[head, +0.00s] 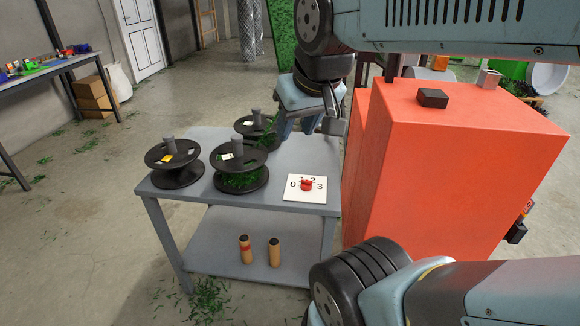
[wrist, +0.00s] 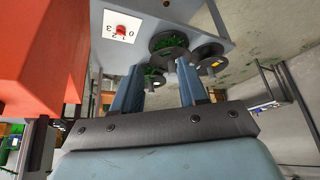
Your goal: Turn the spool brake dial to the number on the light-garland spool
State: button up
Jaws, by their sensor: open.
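A white plate with a red dial (head: 306,185) and the digits 0, 1, 2, 3 lies at the right front of the grey table (head: 210,200). In the wrist view the dial (wrist: 121,30) is at the top. Three black spools stand on the table: a left one (head: 174,168) with a yellow label, a front middle one (head: 240,180) wound with green garland, and a back one (head: 259,128) with some green. Label digits are too small to read. My gripper (head: 296,126) is open and empty above the table's back right, apart from the dial; it also shows in the wrist view (wrist: 163,80).
A large orange cabinet (head: 440,190) stands close right of the table, with a dark block (head: 432,98) on top. Two wooden cylinders (head: 259,250) stand on the lower shelf. Floor left of the table is mostly clear.

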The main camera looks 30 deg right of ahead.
jog(key=shift+w+a, duration=0.1)
jog(key=shift+w, duration=0.15)
jog(key=o, duration=0.3)
jog(key=shift+w, duration=0.3)
jog(key=shift+o, duration=1.1)
jog(key=w+d+f+n+g+h, duration=0.1)
jog(key=w+d+f+n, duration=0.1)
jog(key=w, duration=0.5)
jog(key=shift+w+d+f+g, duration=0.15)
jog(key=shift+w+d+g, duration=0.1)
jog(key=shift+w+g, duration=0.15)
jog(key=n+g+y, duration=0.1)
jog(key=n+g, duration=0.3)
jog(key=n, duration=0.2)
send_over(306, 180)
notch_tip(306, 180, down, 22)
notch_tip(306, 180, down, 13)
jog(key=shift+s+f, duration=0.1)
